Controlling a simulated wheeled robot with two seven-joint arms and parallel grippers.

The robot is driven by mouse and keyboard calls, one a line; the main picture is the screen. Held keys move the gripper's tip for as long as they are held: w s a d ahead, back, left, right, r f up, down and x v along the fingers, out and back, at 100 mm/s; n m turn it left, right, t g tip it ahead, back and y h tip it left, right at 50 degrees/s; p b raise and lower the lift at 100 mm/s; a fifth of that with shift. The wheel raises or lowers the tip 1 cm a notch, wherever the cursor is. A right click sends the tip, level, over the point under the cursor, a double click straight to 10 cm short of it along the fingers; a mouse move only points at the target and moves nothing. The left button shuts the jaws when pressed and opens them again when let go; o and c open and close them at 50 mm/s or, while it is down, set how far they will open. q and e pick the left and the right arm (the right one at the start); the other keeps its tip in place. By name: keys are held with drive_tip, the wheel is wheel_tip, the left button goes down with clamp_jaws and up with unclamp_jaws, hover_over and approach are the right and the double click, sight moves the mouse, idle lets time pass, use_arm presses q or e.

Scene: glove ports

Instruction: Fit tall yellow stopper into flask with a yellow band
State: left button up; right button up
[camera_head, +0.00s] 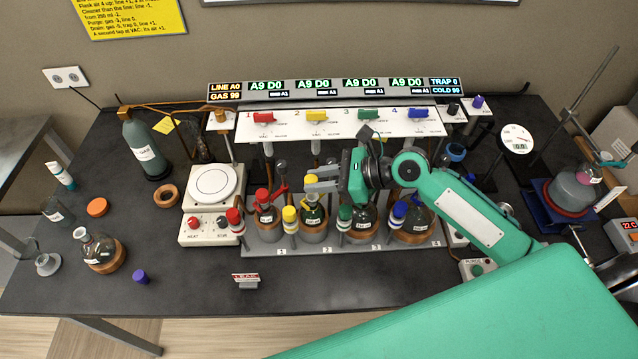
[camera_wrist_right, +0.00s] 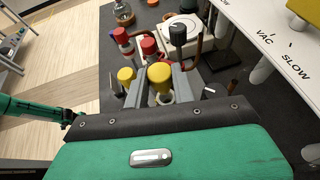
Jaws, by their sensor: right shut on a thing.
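My right gripper (camera_head: 310,181) reaches in from the right over station 2 of the rack. It is shut on a yellow stopper (camera_head: 311,179), which also shows between the fingers in the right wrist view (camera_wrist_right: 159,73). Directly below is a flask with a yellow band (camera_head: 313,216), upright in its station. Another yellow-topped piece (camera_head: 290,214) stands just left of that flask, also in the right wrist view (camera_wrist_right: 126,74). A dark end on a green arm (camera_wrist_right: 70,118), probably my left gripper, is unclear.
Flasks with red (camera_head: 265,217), green (camera_head: 361,220) and blue (camera_head: 412,222) bands stand in the same rack. The valve panel (camera_head: 340,124) is close behind. A hotplate (camera_head: 213,187) is at the left. A purple stopper (camera_head: 141,277) lies at the front left, where the table is mostly clear.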

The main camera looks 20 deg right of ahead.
sight(319, 198)
drive_tip(key=shift+f, duration=1.1)
drive_tip(key=shift+f, duration=0.3)
drive_tip(key=shift+f, duration=0.35)
drive_tip(key=o, duration=0.7)
drive_tip(key=shift+c, duration=0.2)
drive_tip(key=shift+r, duration=0.5)
drive_tip(key=b+v, duration=0.3)
drive_tip(key=v, duration=0.9)
